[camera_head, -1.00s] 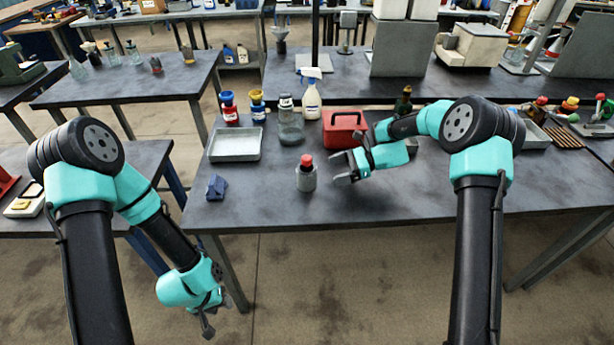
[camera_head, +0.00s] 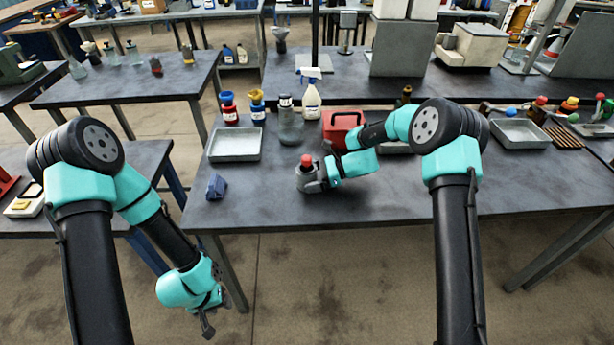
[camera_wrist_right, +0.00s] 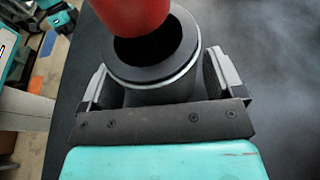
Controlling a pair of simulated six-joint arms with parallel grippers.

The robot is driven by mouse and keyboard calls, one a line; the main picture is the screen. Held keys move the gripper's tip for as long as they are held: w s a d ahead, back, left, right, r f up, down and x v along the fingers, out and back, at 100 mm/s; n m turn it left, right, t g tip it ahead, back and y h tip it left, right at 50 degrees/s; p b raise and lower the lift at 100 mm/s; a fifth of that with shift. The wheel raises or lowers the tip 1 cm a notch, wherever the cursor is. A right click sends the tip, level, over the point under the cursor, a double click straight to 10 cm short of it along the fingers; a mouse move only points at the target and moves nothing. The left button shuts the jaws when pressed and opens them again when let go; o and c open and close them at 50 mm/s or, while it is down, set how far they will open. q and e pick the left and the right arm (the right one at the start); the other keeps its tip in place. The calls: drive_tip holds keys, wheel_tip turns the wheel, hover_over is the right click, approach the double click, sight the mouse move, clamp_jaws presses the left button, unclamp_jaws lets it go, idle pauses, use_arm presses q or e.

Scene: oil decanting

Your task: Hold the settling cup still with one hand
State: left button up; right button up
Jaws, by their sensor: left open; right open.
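The settling cup (camera_head: 304,181) is a small grey cylinder with a red top, standing upright near the front of the table. In the right wrist view the cup (camera_wrist_right: 165,88) shows a dark rim with the red part (camera_wrist_right: 130,14) above it. My right gripper (camera_head: 312,178) is at the cup from the right. Its two open fingers (camera_wrist_right: 160,85) stand on either side of the cup; whether they touch it is hidden. My left gripper (camera_head: 207,323) is open and empty, hanging low in front of the table's left front corner.
A blue block (camera_head: 216,187) lies left of the cup. Another metal tray (camera_head: 520,134) is at the right. The table's front right is clear.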

drive_tip(key=c, duration=0.6)
drive_tip(key=shift+o, duration=0.2)
use_arm(q)
drive_tip(key=o, duration=0.4)
